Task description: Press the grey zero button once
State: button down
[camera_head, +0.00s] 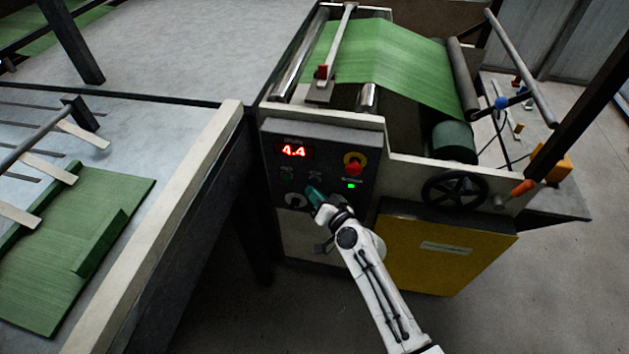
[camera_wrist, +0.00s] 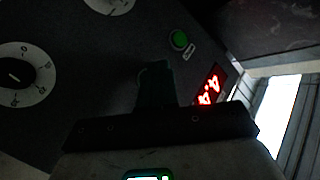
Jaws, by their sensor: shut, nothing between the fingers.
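The dark control panel (camera_head: 330,140) on the front of the machine carries a red display (camera_head: 292,151) reading 4.4. The display also shows, tilted, in the wrist view (camera_wrist: 208,91). My gripper (camera_head: 312,192) is shut and empty, with its dark green fingertips close to the lower middle of the panel. In the wrist view the shut fingers (camera_wrist: 155,84) point at the panel, left of the display. I cannot tell whether they touch it. I cannot clearly pick out the grey zero button; the fingers may hide it.
A green button (camera_wrist: 179,40) and a white-ringed dial (camera_wrist: 22,78) are near the fingers. A red emergency knob (camera_head: 353,164) and green light (camera_head: 351,185) sit right on the panel. A black handwheel (camera_head: 455,190) and yellow cabinet (camera_head: 440,255) stand farther right.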

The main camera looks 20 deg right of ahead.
jog(key=shift+w, duration=0.1)
dwell(0.3)
jog(key=shift+w+d+b, duration=0.25)
jog(key=shift+b, duration=0.05)
jog(key=shift+w+d+b, duration=0.25)
jog(key=shift+w+b, duration=0.1)
dwell(0.8)
jog(key=shift+s, duration=0.1)
jog(key=shift+s+a+p, duration=0.35)
jog(key=shift+s+a, duration=0.1)
jog(key=shift+s, duration=0.15)
jog(key=shift+s+a, duration=0.1)
jog(key=shift+s+a+p, duration=0.55)
jog(key=shift+s+a, duration=0.15)
jog(key=shift+s, duration=0.3)
jog(key=shift+s+a+p, duration=0.5)
jog(key=shift+s+a, duration=0.2)
jog(key=shift+s, duration=0.25)
